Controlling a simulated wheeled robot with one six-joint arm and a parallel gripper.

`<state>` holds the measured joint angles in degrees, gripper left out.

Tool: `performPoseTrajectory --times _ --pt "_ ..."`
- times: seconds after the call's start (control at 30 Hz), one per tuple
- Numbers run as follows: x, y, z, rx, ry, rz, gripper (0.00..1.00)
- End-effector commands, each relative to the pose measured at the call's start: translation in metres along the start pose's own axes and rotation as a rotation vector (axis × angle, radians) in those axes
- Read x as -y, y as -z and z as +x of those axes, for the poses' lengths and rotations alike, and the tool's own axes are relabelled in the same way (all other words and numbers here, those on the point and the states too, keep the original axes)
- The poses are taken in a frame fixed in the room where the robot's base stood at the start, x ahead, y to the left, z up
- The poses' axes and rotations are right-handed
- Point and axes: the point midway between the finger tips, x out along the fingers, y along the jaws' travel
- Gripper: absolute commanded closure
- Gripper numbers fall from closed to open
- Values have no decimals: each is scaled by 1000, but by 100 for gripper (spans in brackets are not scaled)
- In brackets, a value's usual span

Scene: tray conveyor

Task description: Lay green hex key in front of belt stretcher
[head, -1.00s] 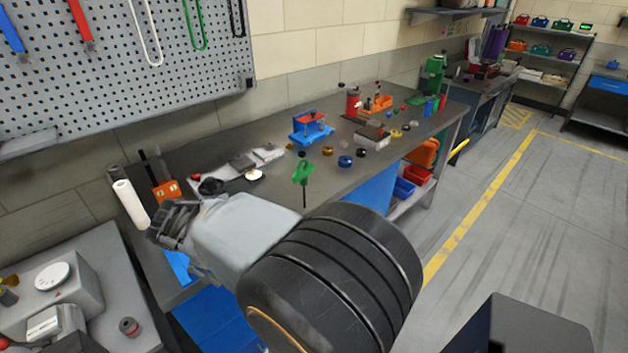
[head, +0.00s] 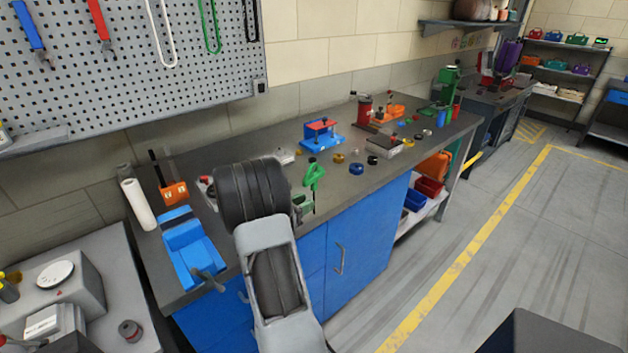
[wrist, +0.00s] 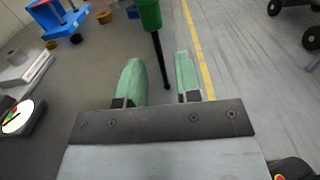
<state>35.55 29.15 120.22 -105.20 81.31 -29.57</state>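The green hex key has a green handle (head: 315,172) and a thin black shaft, and is near the front edge of the workbench in the head view. In the wrist view its handle (wrist: 148,12) is at the top and its shaft (wrist: 161,65) runs down between my two pale green fingers. My gripper (wrist: 159,62) is open, with space on both sides of the shaft. In the head view my gripper (head: 302,204) is just below the handle, partly hidden by my wrist. I cannot tell which tool is the belt stretcher.
A blue device with a red top (head: 322,133) stands behind the key. Small rings and parts, such as a blue ring (head: 356,169), lie to the right. A blue vise (head: 190,248) and a white roll (head: 138,205) are at the left end of the bench (head: 275,150).

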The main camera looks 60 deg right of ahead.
Motion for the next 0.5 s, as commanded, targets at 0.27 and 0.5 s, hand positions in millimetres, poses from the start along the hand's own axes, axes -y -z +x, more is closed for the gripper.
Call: performPoseTrajectory --times 0.27,0.5 --pt "-1 0 36 -2 2 2 69" --pt "-1 0 42 -2 0 2 69"
